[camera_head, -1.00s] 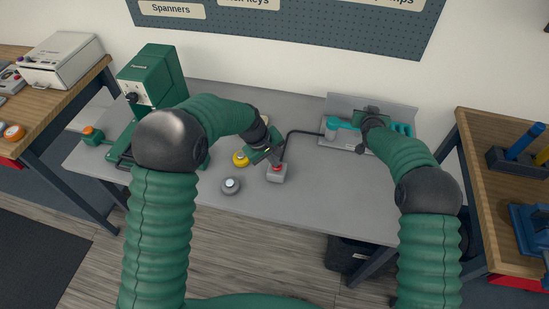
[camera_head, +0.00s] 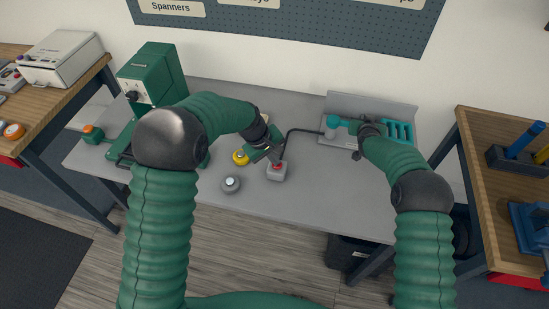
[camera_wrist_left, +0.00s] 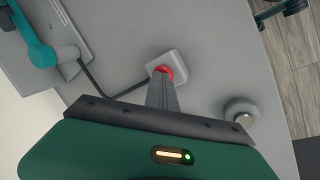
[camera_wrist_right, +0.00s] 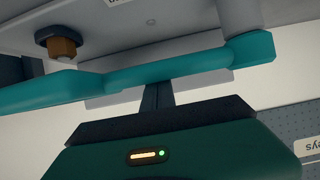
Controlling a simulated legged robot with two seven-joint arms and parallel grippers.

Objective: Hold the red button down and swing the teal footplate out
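The red button (camera_head: 277,166) sits on a small pale grey box on the table, with a black cable running to the grey fixture. My left gripper (camera_head: 274,155) is shut, and its fingertips meet the red button (camera_wrist_left: 163,72) from above; how far the button is pressed cannot be told. The teal footplate (camera_head: 398,132) is slatted and joins a teal arm and round hub (camera_head: 333,122) on the grey fixture. My right gripper (camera_head: 364,132) is at the teal arm. In the right wrist view its fingers (camera_wrist_right: 156,90) are together beside the teal bar (camera_wrist_right: 165,72); contact is unclear.
A yellow button (camera_head: 240,158) and a grey button with a pale top (camera_head: 231,184) stand left of the red one. A green machine (camera_head: 152,78) stands at the table's left. The fixture's grey back panel (camera_head: 375,103) rises behind the footplate. The table front is clear.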

